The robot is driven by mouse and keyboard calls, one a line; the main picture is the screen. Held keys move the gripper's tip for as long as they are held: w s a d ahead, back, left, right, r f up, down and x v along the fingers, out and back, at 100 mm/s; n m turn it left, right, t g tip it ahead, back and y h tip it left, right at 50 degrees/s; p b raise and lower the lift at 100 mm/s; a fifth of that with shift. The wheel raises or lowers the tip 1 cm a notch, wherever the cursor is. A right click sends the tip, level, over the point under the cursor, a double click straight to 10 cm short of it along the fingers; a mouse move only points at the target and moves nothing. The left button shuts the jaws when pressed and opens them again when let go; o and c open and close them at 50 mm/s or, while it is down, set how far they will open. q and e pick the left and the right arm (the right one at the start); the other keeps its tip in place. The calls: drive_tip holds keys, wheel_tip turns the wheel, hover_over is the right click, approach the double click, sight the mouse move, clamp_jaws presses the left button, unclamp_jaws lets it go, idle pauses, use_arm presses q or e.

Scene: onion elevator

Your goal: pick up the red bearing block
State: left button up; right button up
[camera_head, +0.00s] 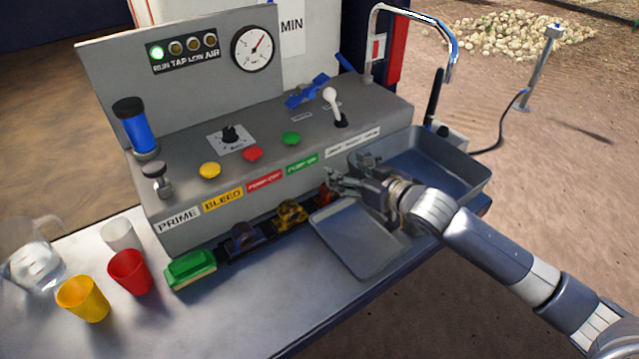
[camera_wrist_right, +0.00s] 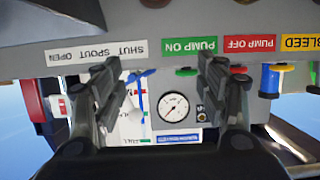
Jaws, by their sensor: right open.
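The red bearing block (camera_head: 325,192) sits at the right end of a row of small blocks along the foot of the grey console. Only a small part of it shows, because my right gripper (camera_head: 338,180) is beside and partly in front of it. The gripper is open, its fingers pointing toward the console front. In the right wrist view the two fingers (camera_wrist_right: 158,68) are spread apart with nothing between them. I cannot make out the red block in that view. Whether a finger touches the block is not clear. My left gripper is not in view.
A yellow block (camera_head: 290,213) and a blue block (camera_head: 243,236) stand left in the row. A grey tray (camera_head: 355,243) lies below my right gripper, and a sink basin (camera_head: 452,178) is to its right. Cups (camera_head: 130,273) and a green-topped sponge (camera_head: 190,268) are at left.

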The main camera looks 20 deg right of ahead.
hover_over(341, 202)
drive_tip(key=s+d, duration=0.1)
drive_tip(key=s, duration=0.2)
wheel_tip(341, 202, down, 6)
drive_tip(key=shift+r, duration=0.1)
drive_tip(key=shift+w+a+f+p, duration=0.15)
drive_tip(key=shift+w+f+p, duration=0.25)
drive_tip(key=shift+f, duration=0.55)
drive_tip(key=shift+w+a+f, duration=0.15)
drive_tip(key=shift+w+f, duration=0.05)
drive_tip(key=shift+w, duration=0.35)
drive_tip(key=shift+w+a+f, duration=0.15)
drive_tip(key=shift+w+a, duration=0.1)
drive_tip(key=shift+w, duration=0.3)
drive_tip(key=x, duration=0.3)
drive_tip(key=shift+w+f, duration=0.1)
drive_tip(key=shift+w, duration=0.15)
drive_tip(key=shift+w+a+f, duration=0.2)
drive_tip(key=shift+w+a, duration=0.05)
drive_tip(key=shift+w, duration=0.2)
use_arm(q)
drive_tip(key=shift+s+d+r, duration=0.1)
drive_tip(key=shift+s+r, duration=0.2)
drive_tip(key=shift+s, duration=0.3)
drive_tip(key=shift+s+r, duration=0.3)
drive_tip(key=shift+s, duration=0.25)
